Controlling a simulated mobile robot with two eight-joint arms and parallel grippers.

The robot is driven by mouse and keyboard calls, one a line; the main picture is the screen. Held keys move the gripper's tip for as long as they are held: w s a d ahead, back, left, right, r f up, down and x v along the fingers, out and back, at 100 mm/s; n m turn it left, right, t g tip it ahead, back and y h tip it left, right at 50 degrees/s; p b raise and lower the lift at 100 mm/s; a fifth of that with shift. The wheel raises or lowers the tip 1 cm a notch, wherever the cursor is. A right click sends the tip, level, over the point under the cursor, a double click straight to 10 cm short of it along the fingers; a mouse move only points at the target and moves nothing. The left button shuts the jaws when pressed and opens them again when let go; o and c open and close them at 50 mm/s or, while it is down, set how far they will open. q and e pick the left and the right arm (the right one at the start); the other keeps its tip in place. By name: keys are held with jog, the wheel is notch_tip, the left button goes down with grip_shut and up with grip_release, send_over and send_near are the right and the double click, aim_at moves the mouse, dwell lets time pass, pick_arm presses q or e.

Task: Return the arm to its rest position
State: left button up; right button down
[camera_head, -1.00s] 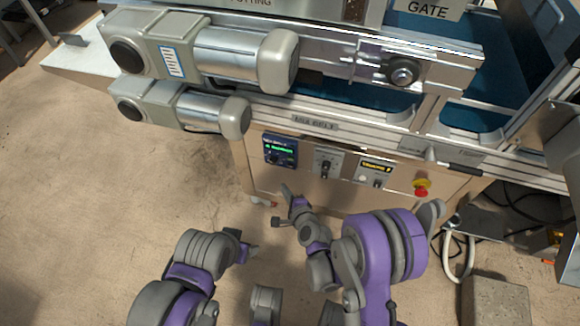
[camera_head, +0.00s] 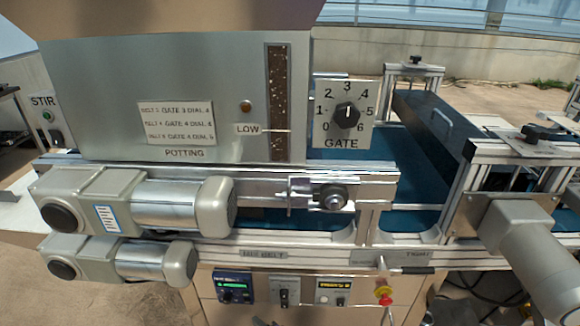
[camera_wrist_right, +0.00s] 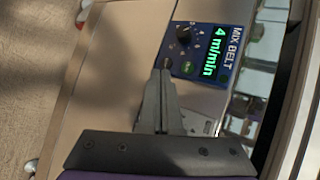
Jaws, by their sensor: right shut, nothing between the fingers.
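My right gripper (camera_wrist_right: 166,66) shows in the right wrist view, its two fingers shut together with nothing between them. The panel's display reads 4 m/min. My left gripper is out of view.
The potting machine carries a GATE dial (camera_head: 346,115) pointing near 3, a LOW level window (camera_head: 278,100) and two motors (camera_head: 150,207) jutting forward at left. A red emergency stop (camera_head: 384,296) is right of the panels. Bare floor (camera_head: 120,303) shows at lower left.

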jog(key=s+d+r+n+g+h, duration=0.1)
jog(key=s+d+r+n+h, duration=0.15)
jog(key=s+d+r, duration=0.35)
jog(key=s+d+r+n+g+h, duration=0.1)
jog(key=d+r+n, duration=0.2)
jog(key=d, duration=0.5)
jog(key=s+d+r+n+g+h, duration=0.1)
jog(key=s+d+n+g+h, duration=0.15)
jog(key=s+d, duration=0.55)
jog(key=s+d+r+n+g+h, duration=0.15)
jog(key=s+d+n, duration=0.35)
jog(key=s, duration=0.6)
pick_arm(q)
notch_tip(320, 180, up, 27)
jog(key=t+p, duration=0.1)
jog(key=p, duration=2.2)
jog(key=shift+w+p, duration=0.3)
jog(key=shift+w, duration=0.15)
pick_arm(e)
notch_tip(320, 180, up, 27)
jog(key=w+m+t, duration=0.1)
jog(key=shift+w+d+t, duration=0.15)
jog(key=shift+w+t, duration=0.25)
